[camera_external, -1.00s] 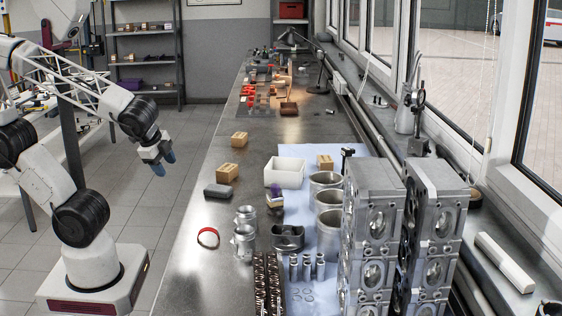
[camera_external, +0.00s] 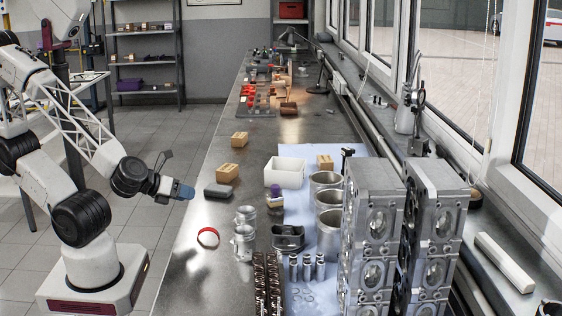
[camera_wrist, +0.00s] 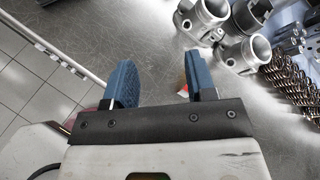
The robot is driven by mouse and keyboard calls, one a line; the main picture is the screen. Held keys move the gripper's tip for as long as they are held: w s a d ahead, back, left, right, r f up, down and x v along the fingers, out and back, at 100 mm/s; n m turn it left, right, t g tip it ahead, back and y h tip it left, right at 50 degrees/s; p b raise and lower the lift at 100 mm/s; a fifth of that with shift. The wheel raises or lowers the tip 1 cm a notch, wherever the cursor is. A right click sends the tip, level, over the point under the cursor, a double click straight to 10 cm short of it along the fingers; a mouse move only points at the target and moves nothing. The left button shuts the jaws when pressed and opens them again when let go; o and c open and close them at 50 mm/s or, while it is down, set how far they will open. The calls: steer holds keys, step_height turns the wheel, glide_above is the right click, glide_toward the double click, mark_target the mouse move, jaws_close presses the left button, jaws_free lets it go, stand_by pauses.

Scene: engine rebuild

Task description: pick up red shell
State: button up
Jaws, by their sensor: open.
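The red shell (camera_external: 208,229) is a thin curved red band lying on the bare metal bench near its left edge, in the external view. My gripper (camera_external: 185,192) is open and empty, over the bench's left edge, behind the shell and a little left of it in the picture. In the wrist view my gripper's two blue fingers (camera_wrist: 160,72) are spread apart over the bench edge. A small red-orange patch, probably part of the shell (camera_wrist: 181,78), shows beside the right finger. The rest of it is hidden by the finger and gripper body.
Metal cylindrical parts (camera_external: 244,242) stand right of the shell; they show in the wrist view too (camera_wrist: 243,53).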

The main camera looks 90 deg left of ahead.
mark_target(207, 229)
steer(key=d+f+m+h, duration=0.1)
steer(key=d+f+m, duration=0.1)
steer(key=m, duration=0.1)
steer(key=d+f+m+t+h, duration=0.1)
steer(key=d+m, duration=0.1)
steer(key=m, duration=0.1)
steer(key=d+f+m+t+h, duration=0.1)
steer(key=d+f+m+h, duration=0.1)
steer(key=m, duration=0.1)
steer(key=shift+w+d+f+m, duration=0.1)
steer(key=shift+d+f+m, duration=0.2)
steer(key=shift+m, duration=0.1)
steer(key=shift+w, duration=0.1)
steer(key=shift+x, duration=1.2)
steer(key=shift+w, duration=0.15)
steer(key=shift+x, duration=2.5)
jaws_close()
